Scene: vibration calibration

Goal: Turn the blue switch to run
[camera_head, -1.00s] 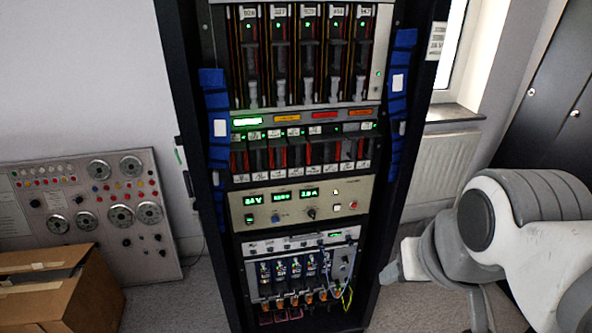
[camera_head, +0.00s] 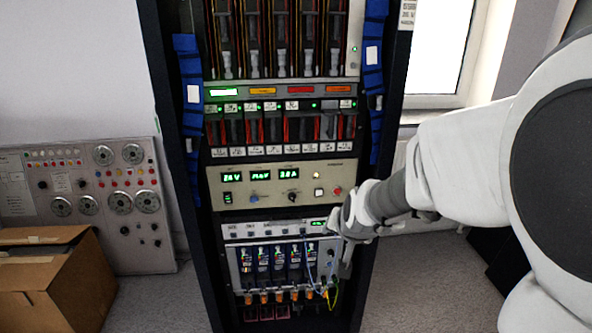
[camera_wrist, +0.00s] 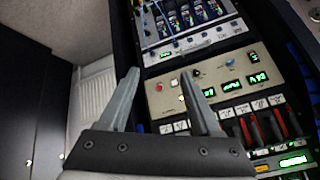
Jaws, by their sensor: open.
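A small blue knob (camera_head: 253,199) sits low on the beige panel (camera_head: 225,177) of the rack, below green readouts. I take it for the blue switch; its markings and setting are too small to read. It also shows in the wrist view (camera_wrist: 229,62), where the rack appears upside down. A black knob (camera_head: 293,197) is to its right. My gripper (camera_head: 338,222) is in front of the rack's right side, lower than the blue knob and to its right. In the wrist view my gripper (camera_wrist: 160,76) has its two fingers apart with nothing held, well off the blue knob.
Below the beige panel is a grey module (camera_head: 235,265) with several blue-labelled units and loose cables. Red-and-black modules (camera_head: 265,130) are above. An open cardboard box (camera_head: 50,280) and a grey control panel (camera_head: 80,195) stand at left. A radiator (camera_head: 440,200) is behind my arm.

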